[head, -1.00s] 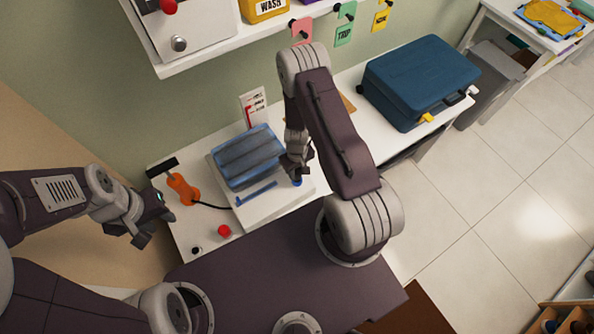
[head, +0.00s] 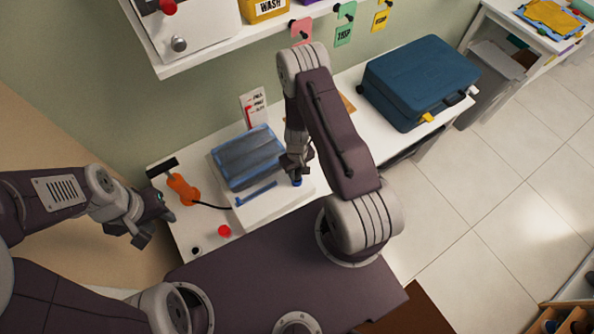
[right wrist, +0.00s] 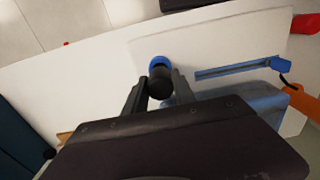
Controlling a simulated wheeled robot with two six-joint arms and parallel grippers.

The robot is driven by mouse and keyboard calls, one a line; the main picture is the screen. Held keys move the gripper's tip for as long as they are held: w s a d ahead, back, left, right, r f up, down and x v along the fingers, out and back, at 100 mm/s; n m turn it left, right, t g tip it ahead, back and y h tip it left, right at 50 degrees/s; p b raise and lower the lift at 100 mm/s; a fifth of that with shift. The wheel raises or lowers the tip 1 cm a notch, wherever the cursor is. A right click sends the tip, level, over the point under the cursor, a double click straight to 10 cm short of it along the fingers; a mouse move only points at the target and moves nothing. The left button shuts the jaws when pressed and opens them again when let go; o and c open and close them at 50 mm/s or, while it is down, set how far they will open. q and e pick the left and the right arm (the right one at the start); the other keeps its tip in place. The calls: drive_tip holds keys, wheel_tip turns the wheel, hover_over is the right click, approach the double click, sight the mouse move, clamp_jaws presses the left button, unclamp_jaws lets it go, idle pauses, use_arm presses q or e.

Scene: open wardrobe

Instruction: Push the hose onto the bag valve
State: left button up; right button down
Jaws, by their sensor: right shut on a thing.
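My right gripper (right wrist: 159,88) is shut on a black cylindrical hose end (right wrist: 160,82) in the right wrist view. A blue round piece, apparently the bag valve (right wrist: 157,62), shows right at the hose end's tip; I cannot tell whether it is fully seated. In the head view my right gripper (head: 297,172) is low beside the blue bag (head: 248,157), with a bit of blue under it. The bag lies on a white platform (head: 280,203). A black hose (head: 210,206) runs from the orange pump (head: 183,188) toward the platform. My left gripper (head: 150,222) hangs left of the pump, away from the bag; its jaw opening is unclear.
A blue strip (head: 256,194) lies in front of the bag. A red button (head: 224,231) is on the table's near left. A gauge card (head: 254,108) stands behind the bag, and a blue suitcase (head: 417,82) is at right. A shelf (head: 215,50) overhangs the back.

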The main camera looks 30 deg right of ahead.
sight(297, 175)
drive_tip(key=shift+f+b, duration=1.55)
drive_tip(key=shift+b, duration=0.05)
drive_tip(key=c, duration=0.9)
unclamp_jaws()
drive_tip(key=shift+c, duration=0.2)
drive_tip(key=shift+r, duration=0.1)
wheel_tip(297, 175, up, 9)
drive_tip(key=p, duration=0.9)
drive_tip(key=shift+r, duration=0.15)
drive_tip(key=shift+f, duration=0.25)
